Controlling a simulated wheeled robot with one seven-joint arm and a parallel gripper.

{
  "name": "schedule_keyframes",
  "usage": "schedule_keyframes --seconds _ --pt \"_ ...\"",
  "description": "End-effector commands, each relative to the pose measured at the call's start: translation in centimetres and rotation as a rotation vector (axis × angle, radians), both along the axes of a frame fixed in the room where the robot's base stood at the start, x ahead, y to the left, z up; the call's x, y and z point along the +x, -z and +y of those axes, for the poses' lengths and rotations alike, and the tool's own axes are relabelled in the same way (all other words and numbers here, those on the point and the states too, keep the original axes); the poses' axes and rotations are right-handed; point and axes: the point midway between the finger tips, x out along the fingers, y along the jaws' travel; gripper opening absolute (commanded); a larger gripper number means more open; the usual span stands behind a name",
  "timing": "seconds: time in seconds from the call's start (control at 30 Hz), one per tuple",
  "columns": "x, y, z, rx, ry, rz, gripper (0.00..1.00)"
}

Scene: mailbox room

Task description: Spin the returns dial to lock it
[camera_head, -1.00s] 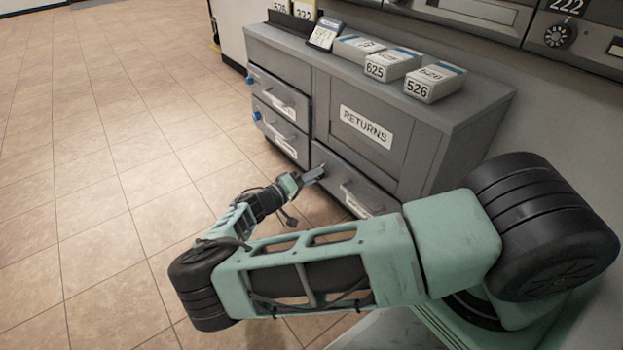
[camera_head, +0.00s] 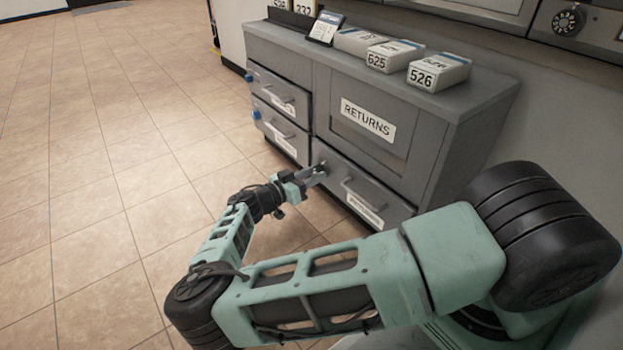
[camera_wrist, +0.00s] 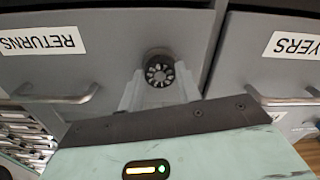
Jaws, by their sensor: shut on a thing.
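The returns dial (camera_wrist: 159,70) is a small dark round knob with a light marked face, on the grey front of the returns drawer (camera_head: 340,165). In the wrist view the drawer's RETURNS label (camera_wrist: 42,41) appears upside down at left. My gripper (camera_head: 317,174) is at the upper left corner of that drawer in the head view. In the wrist view its fingers (camera_wrist: 158,88) stand on either side of the dial and are shut on it. In the head view the fingers mostly hide the dial. Which way the dial is turned is too small to tell.
The drawer's bar handle (camera_head: 362,192) is close to the right of my gripper. A neighbouring drawer (camera_wrist: 285,75) with a label ending in YERS is beside it. Several numbered boxes (camera_head: 438,73) stand on the cabinet top (camera_head: 490,88). Tiled floor (camera_head: 110,150) is clear at left.

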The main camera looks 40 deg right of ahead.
Motion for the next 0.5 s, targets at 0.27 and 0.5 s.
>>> schedule_keyframes --seconds 0.27,0.5 --pt "0.0 0.17 0.07 0.006 -0.002 -0.106 0.11" --pt "0.0 0.12 0.06 0.007 -0.002 -0.133 0.11"
